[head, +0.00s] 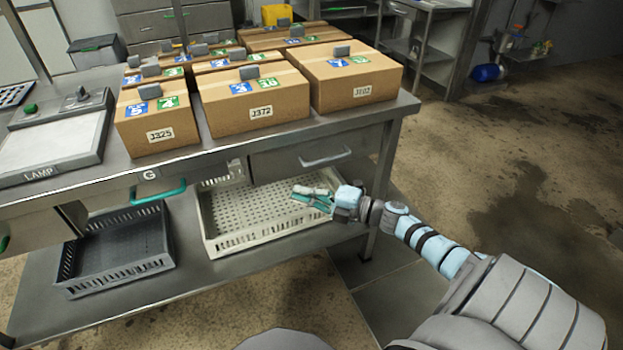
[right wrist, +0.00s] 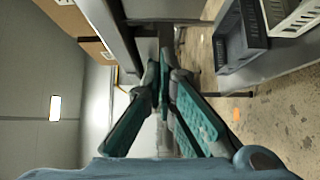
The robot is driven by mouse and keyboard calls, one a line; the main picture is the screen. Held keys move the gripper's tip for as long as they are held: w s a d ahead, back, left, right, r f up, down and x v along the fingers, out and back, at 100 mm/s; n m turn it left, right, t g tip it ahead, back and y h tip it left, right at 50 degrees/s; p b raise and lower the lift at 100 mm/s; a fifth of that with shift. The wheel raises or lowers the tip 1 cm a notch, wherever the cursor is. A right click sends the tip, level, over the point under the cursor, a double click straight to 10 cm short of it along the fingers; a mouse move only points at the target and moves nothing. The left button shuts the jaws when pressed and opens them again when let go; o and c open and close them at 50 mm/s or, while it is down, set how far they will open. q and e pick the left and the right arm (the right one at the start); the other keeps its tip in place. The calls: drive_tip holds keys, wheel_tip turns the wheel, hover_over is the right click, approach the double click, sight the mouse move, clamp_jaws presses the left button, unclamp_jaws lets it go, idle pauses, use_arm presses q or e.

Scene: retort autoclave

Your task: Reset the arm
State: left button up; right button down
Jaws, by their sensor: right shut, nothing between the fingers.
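My right arm comes in from the lower right in the head view. Its right gripper (head: 318,195) is in front of the metal table, level with the gap between the drawer and the lower shelf, and overlaps the white crate in the picture. The right gripper also shows in the right wrist view (right wrist: 163,65), with its teal-padded fingers meeting at the tips. It is shut and holds nothing. My left gripper is not in view.
Several cardboard boxes (head: 252,102) stand on the table. A white crate (head: 268,240) and a dark crate (head: 118,272) sit on the lower shelf (head: 205,275). A drawer with a metal handle (head: 325,160) is above the gripper. Open floor (head: 540,160) lies to the right.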

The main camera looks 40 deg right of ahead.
drive_tip(key=s+d+f+m+g+h, duration=0.1)
drive_tip(key=s+d+f+m+h, duration=0.1)
drive_tip(key=d+f+m+h, duration=0.4)
drive_tip(key=s+d+f+m+g+h, duration=0.1)
drive_tip(key=s+d+f+m+h, duration=0.25)
drive_tip(key=d+f+m, duration=0.4)
drive_tip(key=s+a+f+m+g+h, duration=0.1)
drive_tip(key=s+a+f+m+g, duration=0.25)
drive_tip(key=s+f, duration=0.65)
drive_tip(key=s+a+f+m+g+h, duration=0.1)
drive_tip(key=s+a+f+m+g, duration=0.2)
drive_tip(key=s+f, duration=0.65)
drive_tip(key=s+a+f+m+g+y, duration=0.1)
drive_tip(key=s+a+f+m+g, duration=0.15)
drive_tip(key=s+a+f, duration=0.5)
drive_tip(key=s+a+f+m+g+y, duration=0.15)
drive_tip(key=s+a+f+g, duration=0.25)
drive_tip(key=s+a, duration=0.6)
wheel_tip(320, 180, up, 15)
drive_tip(key=n+p, duration=0.1)
drive_tip(key=p, duration=1.4)
drive_tip(key=shift+s+a, duration=0.15)
drive_tip(key=shift+a, duration=0.05)
